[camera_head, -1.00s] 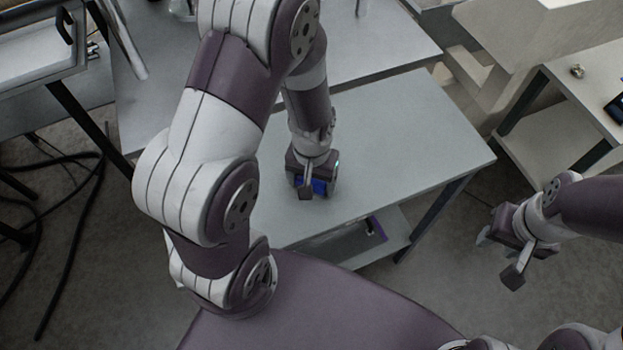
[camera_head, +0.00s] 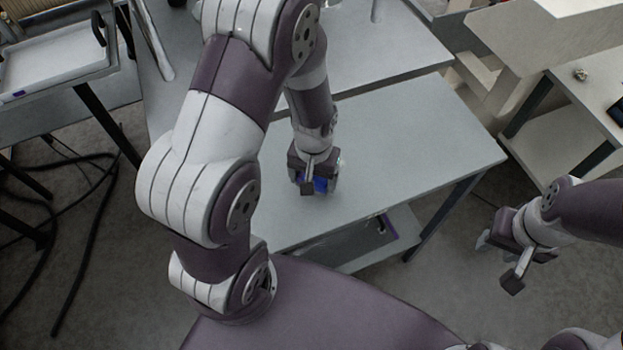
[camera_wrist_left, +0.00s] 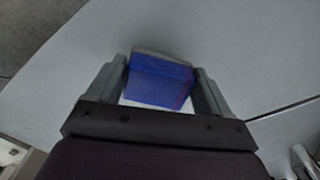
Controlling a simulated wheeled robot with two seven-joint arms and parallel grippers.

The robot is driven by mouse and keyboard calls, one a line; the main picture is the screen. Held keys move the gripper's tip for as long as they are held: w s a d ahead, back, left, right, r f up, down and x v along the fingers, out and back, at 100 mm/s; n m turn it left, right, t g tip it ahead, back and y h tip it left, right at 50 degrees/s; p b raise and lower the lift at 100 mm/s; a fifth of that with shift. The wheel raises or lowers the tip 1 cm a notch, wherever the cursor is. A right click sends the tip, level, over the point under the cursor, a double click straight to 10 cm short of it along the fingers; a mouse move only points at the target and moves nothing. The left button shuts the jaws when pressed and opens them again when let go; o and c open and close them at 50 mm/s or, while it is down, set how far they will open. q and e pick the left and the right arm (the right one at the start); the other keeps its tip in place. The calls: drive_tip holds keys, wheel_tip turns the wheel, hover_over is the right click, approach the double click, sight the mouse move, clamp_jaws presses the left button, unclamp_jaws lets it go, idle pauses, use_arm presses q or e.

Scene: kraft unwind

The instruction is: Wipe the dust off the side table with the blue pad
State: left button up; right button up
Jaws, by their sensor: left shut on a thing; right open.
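The blue pad (camera_wrist_left: 160,80) is held between the two fingers of my left gripper (camera_wrist_left: 165,85) in the left wrist view. In the head view a small part of the blue pad (camera_head: 320,184) shows below my left gripper (camera_head: 316,188), low at the side table (camera_head: 420,140). I cannot tell whether the pad touches the tabletop. The grey side table is in the middle, partly hidden by my left arm. No dust can be made out on its visible top. My right gripper (camera_head: 500,258) is open and empty, off the table to the right.
A lower shelf (camera_head: 370,245) with a dark, purple-edged item sits under the table. Another grey table (camera_head: 380,45) stands behind. A white stand (camera_head: 570,120) is at the right, a tray (camera_head: 50,60) at the upper left. Black cables (camera_head: 85,230) lie on the floor at left.

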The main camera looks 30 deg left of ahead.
use_arm(q)
wheel_tip(320, 180, up, 2)
drive_tip(key=shift+w+d+r+p, duration=0.1)
drive_tip(key=shift+p, duration=0.6)
wheel_tip(320, 180, up, 2)
drive_tip(key=shift+p, duration=0.95)
drive_tip(key=shift+r+p, duration=0.3)
drive_tip(key=shift+r, duration=0.05)
